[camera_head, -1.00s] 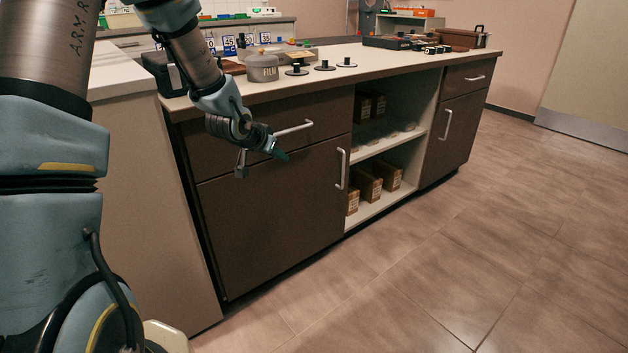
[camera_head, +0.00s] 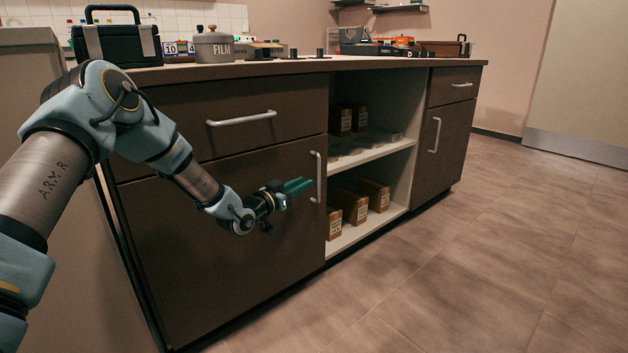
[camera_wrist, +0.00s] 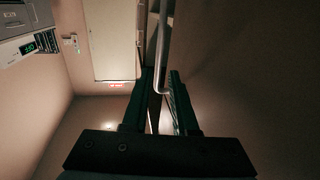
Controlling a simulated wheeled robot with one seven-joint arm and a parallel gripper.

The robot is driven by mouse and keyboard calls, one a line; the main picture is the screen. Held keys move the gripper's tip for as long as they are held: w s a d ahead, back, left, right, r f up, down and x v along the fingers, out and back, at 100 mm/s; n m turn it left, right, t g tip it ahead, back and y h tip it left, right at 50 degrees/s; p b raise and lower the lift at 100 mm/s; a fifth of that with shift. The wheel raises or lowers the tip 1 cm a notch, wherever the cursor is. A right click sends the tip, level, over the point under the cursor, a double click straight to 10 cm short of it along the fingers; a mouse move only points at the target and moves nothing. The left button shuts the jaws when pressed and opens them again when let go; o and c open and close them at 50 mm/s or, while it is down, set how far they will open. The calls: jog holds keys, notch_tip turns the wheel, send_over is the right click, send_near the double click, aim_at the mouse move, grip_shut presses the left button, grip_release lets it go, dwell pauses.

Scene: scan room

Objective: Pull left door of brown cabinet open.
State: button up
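The brown cabinet's left door (camera_head: 205,265) is closed. Its vertical silver handle (camera_head: 317,178) is near the door's right edge. My gripper (camera_head: 303,185) is in front of the door, just left of the handle, with its dark green fingers pointing right toward it. In the wrist view, the two fingers of my gripper (camera_wrist: 160,85) are apart. The handle (camera_wrist: 164,50) appears in line with the gap between them. I cannot tell whether the fingers touch it.
Above the door is a closed drawer (camera_head: 225,117) with a horizontal handle. Open shelves (camera_head: 372,153) with brown boxes (camera_head: 355,207) stand to the right. The tiled floor (camera_head: 480,260) in front is clear.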

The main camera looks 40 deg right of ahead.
jog(key=b, duration=0.2)
send_over(318, 199)
jog(key=shift+w+d, duration=0.15)
jog(key=shift+d, duration=0.15)
grip_shut()
dwell(1.2)
